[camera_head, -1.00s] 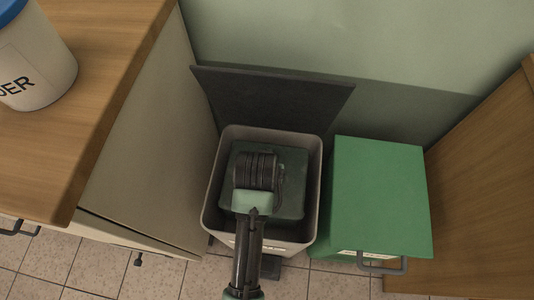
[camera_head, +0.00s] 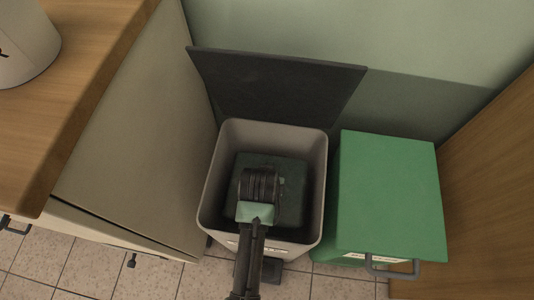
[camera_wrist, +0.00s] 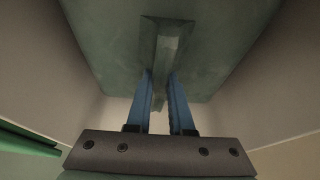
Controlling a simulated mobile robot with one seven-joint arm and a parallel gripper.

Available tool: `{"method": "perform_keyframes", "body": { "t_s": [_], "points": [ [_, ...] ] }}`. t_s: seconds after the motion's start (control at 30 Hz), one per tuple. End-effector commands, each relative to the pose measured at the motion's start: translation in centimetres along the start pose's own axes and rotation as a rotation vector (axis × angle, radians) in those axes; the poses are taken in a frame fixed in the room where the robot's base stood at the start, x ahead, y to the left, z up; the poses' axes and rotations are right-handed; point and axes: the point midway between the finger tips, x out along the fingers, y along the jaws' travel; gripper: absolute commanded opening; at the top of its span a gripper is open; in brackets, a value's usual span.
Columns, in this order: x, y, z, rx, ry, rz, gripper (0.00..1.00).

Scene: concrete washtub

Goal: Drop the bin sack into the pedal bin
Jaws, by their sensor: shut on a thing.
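The bin sack (camera_head: 293,192) is a dark green block inside the open pedal bin. It also shows in the wrist view (camera_wrist: 110,40), with a raised ridge between the blue fingers. The pedal bin (camera_head: 316,165) is a grey, open-topped box, with its dark lid (camera_head: 275,85) raised against the wall. My gripper (camera_wrist: 160,90) is shut on the sack's ridge. In the head view my arm reaches down into the bin and hides part of the sack. Bin walls flank the sack in the wrist view. The sack's underside is hidden.
A green lidded bin (camera_head: 388,190) with a grey handle stands close on the right. A cabinet with a wooden top (camera_head: 90,80) is on the left, with a white container (camera_head: 25,45) on it. A wooden panel (camera_head: 495,190) closes the right side.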

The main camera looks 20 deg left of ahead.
Motion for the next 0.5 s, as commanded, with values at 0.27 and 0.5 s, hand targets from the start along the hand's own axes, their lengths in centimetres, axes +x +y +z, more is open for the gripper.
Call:
{"method": "perform_keyframes", "body": {
  "t_s": [0.27,0.5],
  "points": [
    [0.5,0.0,0.0,0.0,0.006,0.0,0.0],
    [1.0,0.0,0.2,0.0,0.006,0.0,0.0]
  ]
}}
